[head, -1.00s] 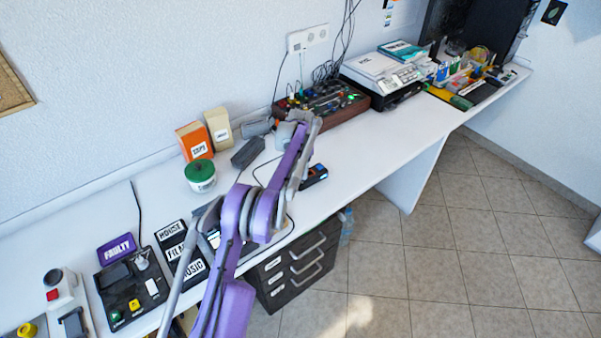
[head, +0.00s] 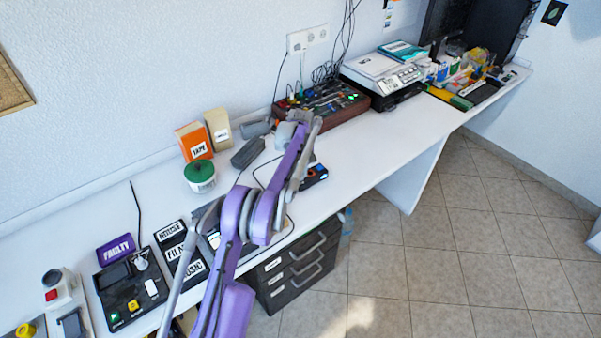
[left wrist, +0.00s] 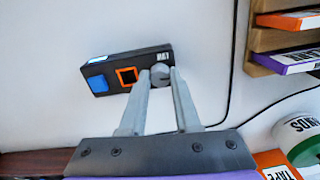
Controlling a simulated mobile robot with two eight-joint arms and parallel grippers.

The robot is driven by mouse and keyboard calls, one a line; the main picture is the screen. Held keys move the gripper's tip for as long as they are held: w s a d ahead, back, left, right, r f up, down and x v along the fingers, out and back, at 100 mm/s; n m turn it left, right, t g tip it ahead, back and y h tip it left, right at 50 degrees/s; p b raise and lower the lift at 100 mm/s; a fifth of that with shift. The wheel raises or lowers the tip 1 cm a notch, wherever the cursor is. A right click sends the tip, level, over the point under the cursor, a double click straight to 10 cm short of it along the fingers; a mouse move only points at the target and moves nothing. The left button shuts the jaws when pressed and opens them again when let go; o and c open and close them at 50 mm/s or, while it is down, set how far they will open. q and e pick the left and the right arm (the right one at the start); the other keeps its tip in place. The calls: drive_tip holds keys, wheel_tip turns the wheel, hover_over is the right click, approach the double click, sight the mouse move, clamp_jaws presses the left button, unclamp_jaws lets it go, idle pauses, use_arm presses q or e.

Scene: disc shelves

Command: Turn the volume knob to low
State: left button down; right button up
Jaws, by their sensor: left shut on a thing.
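A dark box (left wrist: 124,73) with a round grey knob (left wrist: 160,75) shows in the left wrist view. The box also has a blue button (left wrist: 97,82), an orange-framed square (left wrist: 127,76) and a small white label by the knob, too small to read. My left gripper (left wrist: 159,79) is shut on the knob, one finger on each side. In the head view the box (head: 314,175) lies on the white table near its front edge, partly hidden by my purple left arm; the fingertips are hidden there. The knob's pointer and setting cannot be made out. My right gripper is not in view.
In the head view a green-lidded pot (head: 200,176), an orange box (head: 195,142) and a dark block (head: 248,152) stand left of my arm. A cable lies near the box. Black drawers (head: 298,268) stand below.

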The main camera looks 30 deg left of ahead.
sight(301, 175)
use_arm(q)
drive_tip(key=shift+n, duration=1.3)
drive_tip(key=c, duration=0.6)
unclamp_jaws()
wheel_tip(301, 175, up, 11)
drive_tip(key=shift+p, duration=0.35)
drive_tip(key=shift+d, duration=0.1)
